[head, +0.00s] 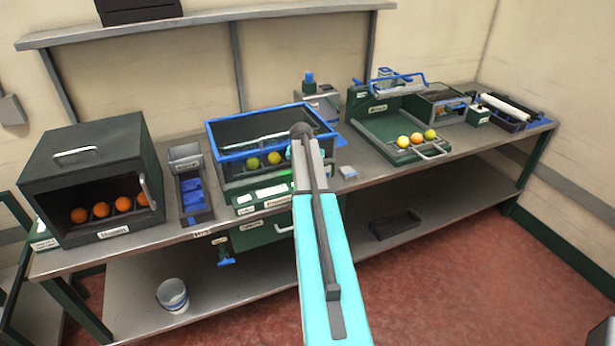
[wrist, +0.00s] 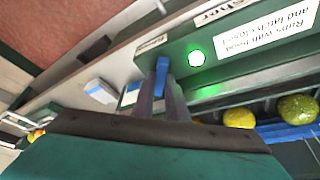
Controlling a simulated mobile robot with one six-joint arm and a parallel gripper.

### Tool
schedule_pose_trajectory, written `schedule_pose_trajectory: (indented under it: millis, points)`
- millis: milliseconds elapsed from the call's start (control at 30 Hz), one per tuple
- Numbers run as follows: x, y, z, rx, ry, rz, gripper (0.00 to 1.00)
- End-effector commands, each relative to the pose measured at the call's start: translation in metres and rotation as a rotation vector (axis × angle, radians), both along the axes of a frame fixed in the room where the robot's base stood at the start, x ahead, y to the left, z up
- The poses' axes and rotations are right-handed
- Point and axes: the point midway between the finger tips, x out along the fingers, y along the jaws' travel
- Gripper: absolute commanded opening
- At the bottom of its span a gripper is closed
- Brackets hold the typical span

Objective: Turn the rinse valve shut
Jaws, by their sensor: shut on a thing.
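My gripper (wrist: 161,92) is shut on a small blue handle (wrist: 162,72), which I take to be the rinse valve. The handle stands between the fingertips on the dark green front panel of the washer, beside a small label (wrist: 151,44) too small to read. How far the valve is turned cannot be told. In the head view my arm hides the gripper and the handle. The washer's tank, with a blue rim (head: 228,158), holds greenish yellow fruit (head: 253,163). A round green light (wrist: 196,58) glows on the panel.
A dark box (head: 95,150) with several oranges stands at the left. A green tray (head: 375,132) with 3 fruits stands to the right. A white block (wrist: 100,90) lies on the bench near my fingers. A bucket (head: 173,294) is on the lower shelf.

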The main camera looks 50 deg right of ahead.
Motion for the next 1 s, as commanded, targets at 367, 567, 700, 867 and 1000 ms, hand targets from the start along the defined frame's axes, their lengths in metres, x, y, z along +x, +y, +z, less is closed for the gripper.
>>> schedule_pose_trajectory:
  millis: [367, 567, 700, 867, 1000]
  points:
    - [0.0022, 0.0034, -0.0005, 0.007, -0.002, -0.014, 0.00]
    - [0.0020, 0.0031, -0.0005, 0.006, -0.003, -0.013, 0.28]
    - [0.0012, 0.0019, -0.0003, 0.004, -0.001, -0.014, 0.31]
    - [0.0007, 0.0012, 0.0000, 0.003, -0.001, -0.014, 0.31]
    - [0.0001, 0.0015, 0.0017, 0.002, -0.001, -0.014, 0.31]
